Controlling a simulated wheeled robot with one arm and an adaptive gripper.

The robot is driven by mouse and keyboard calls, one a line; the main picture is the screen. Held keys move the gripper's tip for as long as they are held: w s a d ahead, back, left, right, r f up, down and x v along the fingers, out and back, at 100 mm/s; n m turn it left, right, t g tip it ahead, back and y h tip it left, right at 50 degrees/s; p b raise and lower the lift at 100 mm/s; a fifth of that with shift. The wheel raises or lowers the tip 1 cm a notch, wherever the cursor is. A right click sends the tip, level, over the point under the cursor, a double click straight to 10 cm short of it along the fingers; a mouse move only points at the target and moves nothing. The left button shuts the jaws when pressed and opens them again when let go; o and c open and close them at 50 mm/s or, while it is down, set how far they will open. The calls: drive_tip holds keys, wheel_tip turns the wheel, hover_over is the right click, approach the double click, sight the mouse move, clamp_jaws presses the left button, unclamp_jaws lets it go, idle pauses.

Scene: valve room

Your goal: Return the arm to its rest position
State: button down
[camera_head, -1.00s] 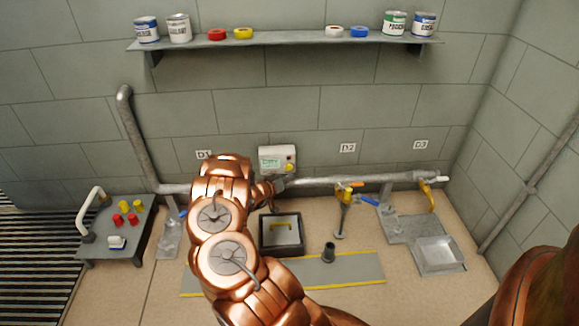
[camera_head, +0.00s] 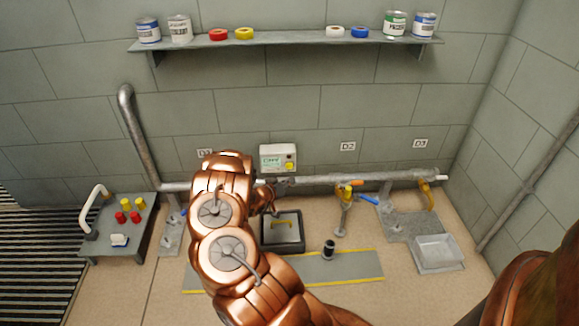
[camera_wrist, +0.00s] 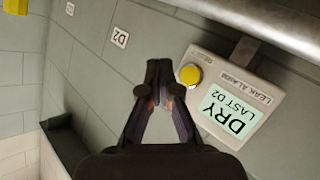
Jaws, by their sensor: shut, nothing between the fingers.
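My arm (camera_head: 222,215) is copper-coloured and reaches up from the bottom of the head view, bent in front of the pipe and the D1 area. My gripper (camera_wrist: 160,68) is shut and empty in the wrist view, with its fingertips together. It points toward the wall beside the leak alarm box (camera_wrist: 235,97). The box has a yellow button (camera_wrist: 190,75) and a screen reading "DRY LAST D2". In the head view the alarm box (camera_head: 278,158) is on the wall, right of my arm's upper end. My gripper is mostly hidden by the arm there.
A horizontal pipe (camera_head: 325,180) with valves runs along the wall. Below are a dark tray (camera_head: 299,243), a small dark cup (camera_head: 329,250) and a metal tray (camera_head: 438,266). A small table (camera_head: 140,240) with red and yellow caps stands left. A shelf (camera_head: 290,42) holds cans and tape rolls.

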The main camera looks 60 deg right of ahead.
idle(0.3)
drive_tip(key=w+a+r+n+t+y+p, duration=0.2)
drive_tip(key=w+a+r+t+y+p, duration=0.25)
drive_tip(key=w+a+r, duration=0.6)
drive_tip(key=w+a+r+n+t+y+p, duration=0.1)
drive_tip(key=w+a+r+t+y+p, duration=0.3)
drive_tip(key=w+a+r, duration=0.65)
drive_tip(key=w+a+r+n+t+y+p, duration=0.1)
drive_tip(key=w+a+r+n+y+p, duration=0.25)
drive_tip(key=a+r, duration=0.8)
drive_tip(key=a+r+n+t+y+p, duration=0.15)
drive_tip(key=a+r+y+p, duration=0.35)
drive_tip(key=a+r, duration=0.7)
drive_tip(key=s+a+r+n+g+y+p, duration=0.2)
drive_tip(key=s+a+r+n+g+p, duration=0.3)
drive_tip(key=s+a+r+p, duration=0.8)
drive_tip(key=s+d+r+g+h+p, duration=0.1)
drive_tip(key=s+r, duration=0.3)
drive_tip(key=s, duration=0.8)
drive_tip(key=s+d+r+g+h+p, duration=0.1)
drive_tip(key=s+r+g+h+p, duration=0.1)
drive_tip(key=s, duration=1)
drive_tip(key=s+d+r+g+h+p, duration=0.1)
drive_tip(key=s+r+g+p, duration=0.2)
drive_tip(key=s, duration=0.9)
wheel_tip(320, 180, up, 5)
drive_tip(key=shift+s+d+f+g+p, duration=0.15)
drive_tip(key=shift+s+g+p, duration=0.2)
drive_tip(key=shift+p, duration=0.85)
